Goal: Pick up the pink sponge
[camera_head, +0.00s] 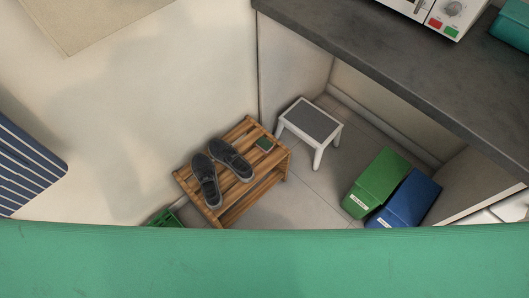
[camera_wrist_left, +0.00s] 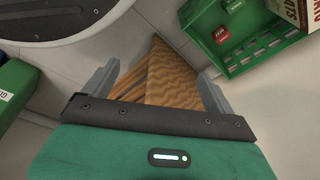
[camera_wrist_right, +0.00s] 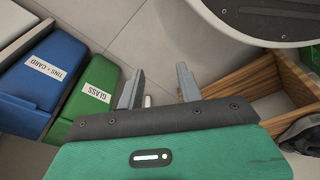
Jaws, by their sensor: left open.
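I see no pink sponge in any view. My left gripper (camera_wrist_left: 158,78) is open and empty in the left wrist view, with wooden slats (camera_wrist_left: 170,77) showing beyond and between its fingers. My right gripper (camera_wrist_right: 160,76) has its fingers apart in the right wrist view, above pale floor tiles. A small white object (camera_wrist_right: 147,101) shows between its fingers; I cannot tell what it is. Neither gripper shows in the head view.
A step stool (camera_head: 310,121), a green bin (camera_head: 377,181) and a blue bin (camera_head: 408,197) stand right. A dark counter (camera_head: 400,75) overhangs. A green crate (camera_wrist_left: 236,68) holds packages.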

